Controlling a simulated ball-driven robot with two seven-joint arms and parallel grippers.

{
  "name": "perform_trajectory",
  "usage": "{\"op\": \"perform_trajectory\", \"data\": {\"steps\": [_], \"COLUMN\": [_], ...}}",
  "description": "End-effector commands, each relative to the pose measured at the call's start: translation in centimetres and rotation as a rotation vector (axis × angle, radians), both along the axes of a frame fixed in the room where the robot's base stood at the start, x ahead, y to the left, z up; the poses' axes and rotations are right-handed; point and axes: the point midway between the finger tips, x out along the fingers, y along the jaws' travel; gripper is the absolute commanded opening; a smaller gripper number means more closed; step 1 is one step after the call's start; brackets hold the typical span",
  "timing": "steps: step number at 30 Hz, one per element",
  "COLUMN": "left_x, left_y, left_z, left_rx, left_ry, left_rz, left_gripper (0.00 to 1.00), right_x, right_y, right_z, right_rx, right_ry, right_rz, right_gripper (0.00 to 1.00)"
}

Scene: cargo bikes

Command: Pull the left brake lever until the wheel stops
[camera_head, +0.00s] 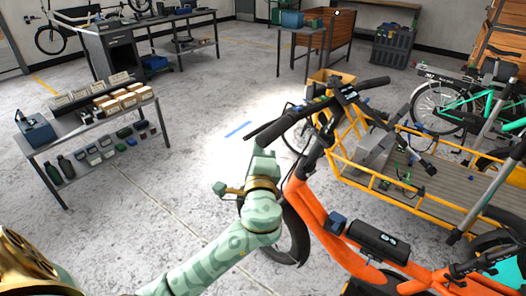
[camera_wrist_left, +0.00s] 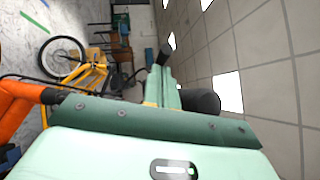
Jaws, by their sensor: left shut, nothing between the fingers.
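The orange cargo bike (camera_head: 318,218) stands in front of me in the head view, its black handlebar (camera_head: 310,108) crossing above the frame. The left grip (camera_head: 268,130) points toward my left arm. My left gripper (camera_head: 262,155) is at the end of the pale green arm, just below this grip; it is shut and empty. Whether it touches the grip or lever, I cannot tell. The left brake lever is too small and crowded to make out. The front wheel (camera_head: 292,238) is partly hidden behind my arm. In the left wrist view, the gripper's green fingers (camera_wrist_left: 165,85) point away, close together, beside a dark rounded part (camera_wrist_left: 202,101).
A yellow cargo frame (camera_head: 385,180) lies beyond the orange bike, with a green bike (camera_head: 480,105) farther right. A grey table with boxes (camera_head: 100,125) stands at left. The floor between table and bike is clear. Workbenches line the back.

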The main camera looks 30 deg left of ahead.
Motion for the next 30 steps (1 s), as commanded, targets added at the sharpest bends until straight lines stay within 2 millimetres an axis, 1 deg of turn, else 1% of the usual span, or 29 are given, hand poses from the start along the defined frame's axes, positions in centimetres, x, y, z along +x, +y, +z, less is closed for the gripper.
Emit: {"op": "perform_trajectory", "data": {"steps": [8, 11, 15, 18, 19, 21, 30], "left_x": [0.0, 0.1, 0.4, 0.7, 0.8, 0.7, 0.7], "left_y": [0.1, 0.8, 2.2, 3.0, 3.2, 3.1, 3.2], "left_z": [-0.1, -0.8, -1.9, -2.0, -2.0, -1.4, -1.1], "left_rx": [0.0, -0.003, -0.01, -0.017, -0.018, -0.017, -0.014], "left_ry": [-0.003, -0.026, -0.079, -0.104, -0.107, -0.109, -0.112], "left_rz": [-0.006, -0.059, -0.187, -0.242, -0.246, -0.245, -0.24], "left_gripper": [0.0, 0.0, 0.0, 0.0, 0.0, 0.0, 0.0], "right_x": [-0.1, -0.3, -1.0, -1.4, -1.4, -1.2, -1.2], "right_y": [0.0, 0.0, 0.0, 0.0, 0.0, 0.0, 0.0], "right_z": [-0.1, -0.9, -2.9, -3.7, -3.8, -3.3, -3.3], "right_rx": [0.0, 0.0, 0.001, 0.0, 0.0, 0.0, 0.0], "right_ry": [0.001, 0.007, 0.023, 0.032, 0.033, 0.028, 0.028], "right_rz": [0.0, 0.0, 0.0, 0.0, 0.0, 0.0, 0.001], "right_gripper": [0.0, 0.0, 0.0, 0.0, 0.0, 0.0, 0.0]}}
